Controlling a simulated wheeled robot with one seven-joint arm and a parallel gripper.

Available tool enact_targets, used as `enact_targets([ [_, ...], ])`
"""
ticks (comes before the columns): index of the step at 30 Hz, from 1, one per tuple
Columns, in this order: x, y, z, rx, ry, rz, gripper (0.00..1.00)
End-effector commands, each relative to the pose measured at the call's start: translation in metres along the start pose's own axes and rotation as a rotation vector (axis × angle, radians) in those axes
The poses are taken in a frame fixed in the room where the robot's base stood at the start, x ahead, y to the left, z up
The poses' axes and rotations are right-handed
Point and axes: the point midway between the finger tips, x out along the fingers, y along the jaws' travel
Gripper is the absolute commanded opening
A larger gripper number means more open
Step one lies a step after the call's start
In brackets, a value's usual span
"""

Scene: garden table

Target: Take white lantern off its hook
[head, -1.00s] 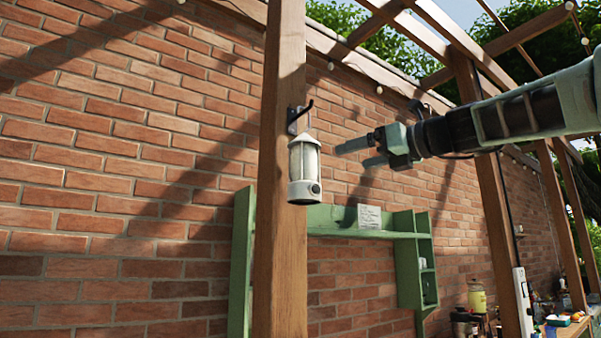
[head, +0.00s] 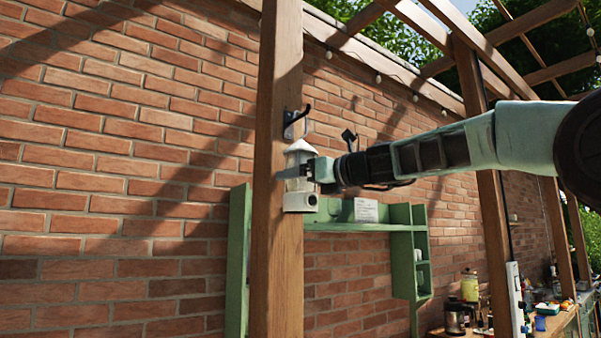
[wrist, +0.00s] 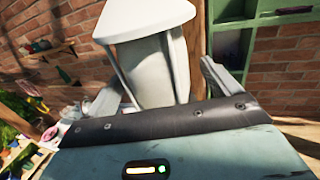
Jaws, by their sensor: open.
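The white lantern (head: 300,201) hangs upright on the dark hook (head: 299,116) fixed to the wooden post (head: 276,255). My gripper (head: 306,172) is at the lantern's middle, coming from the right. In the wrist view the lantern (wrist: 150,65) stands between the two fingers of my gripper (wrist: 155,92), one on each side. The jaws are open around its body. In the head view the gripper hides part of the lantern's middle. I cannot tell whether either finger touches it. The hook is not visible in the wrist view.
A brick wall (head: 130,170) lies behind the post. A green shelf (head: 360,226) with a small white card (head: 366,211) is mounted below and to the right. A cluttered bench (head: 560,322) stands at the lower right. Open air lies around the arm.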

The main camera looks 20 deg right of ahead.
Motion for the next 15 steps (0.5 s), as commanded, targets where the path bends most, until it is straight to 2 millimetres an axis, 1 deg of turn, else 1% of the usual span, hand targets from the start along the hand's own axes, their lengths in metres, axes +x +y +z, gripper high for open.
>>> enact_targets([
  [1, 0.0063, 0.0003, 0.0023, 0.002, 0.001, 0.002, 0.89],
  [3, 0.011, 0.0007, 0.0012, 0.001, 0.001, 0.002, 0.89],
  [11, 0.0125, 0.0005, -0.0005, -0.001, 0.0, 0.0, 0.89],
  [12, 0.0125, 0.0005, -0.0005, -0.001, 0.0, 0.0, 0.78],
  [14, 0.0124, 0.0004, -0.0005, 0.0, 0.0, 0.0, 0.61],
  [15, 0.0124, 0.0004, -0.0005, 0.0, 0.0, 0.0, 0.5],
])
